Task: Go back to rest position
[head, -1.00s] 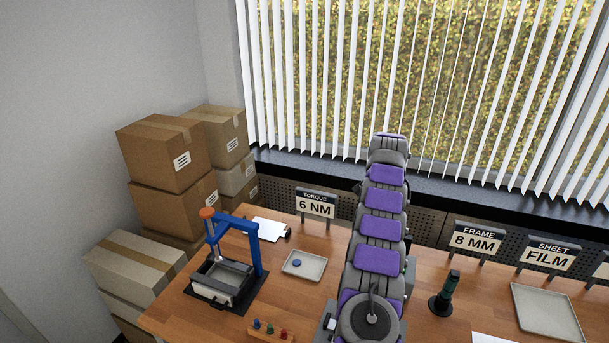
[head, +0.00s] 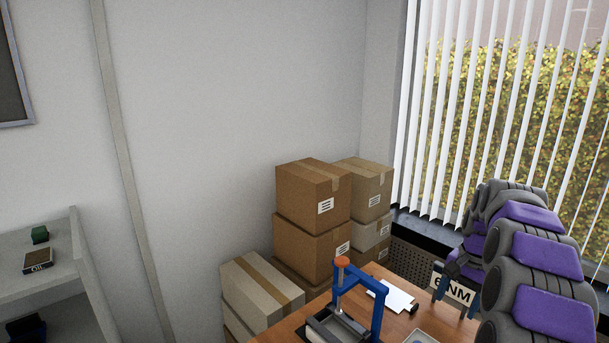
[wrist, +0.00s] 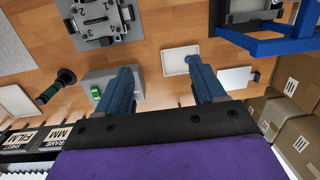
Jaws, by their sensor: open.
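My gripper (wrist: 158,66) is open in the wrist view, its two blue fingers apart with nothing between them. It hangs above the wooden table (wrist: 150,30), which appears upside down there. A pale tray (wrist: 178,61) lies below the right finger, partly covered by it.
Stacked cardboard boxes (head: 312,235) stand in the corner left of the table. A shelf (head: 40,262) is at the far left. The wrist view shows a grey numbered fixture (wrist: 98,20), a grey box (wrist: 100,80), a dark green tool (wrist: 58,84) and a clipboard (wrist: 236,80).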

